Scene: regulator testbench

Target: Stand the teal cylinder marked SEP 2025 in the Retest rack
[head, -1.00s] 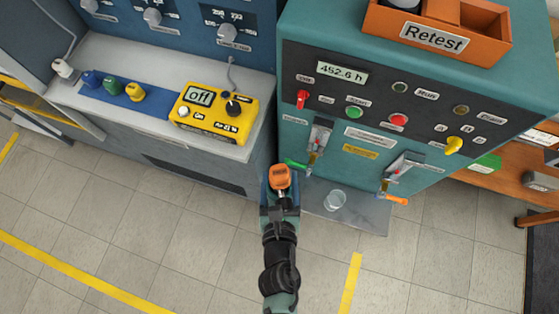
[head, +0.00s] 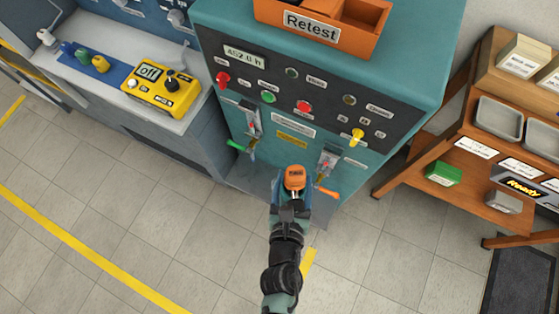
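The Retest rack (head: 347,43) is an orange open-topped box with a white "Retest" label. It sits on top of the teal machine at the upper middle of the head view, and its top is cut off by the frame edge. I cannot make out a teal cylinder marked SEP 2025 anywhere. My gripper (head: 294,178) is in front of the machine's lower part, below the rack and well apart from it.
The teal machine (head: 400,60) has knobs, buttons and two levers with green and orange handles. A grey bench with a yellow tester (head: 160,92) reading "off" stands left. A wooden shelf (head: 405,180) with trays, boxes and a "Ready" label stands right. Tiled floor is clear in front.

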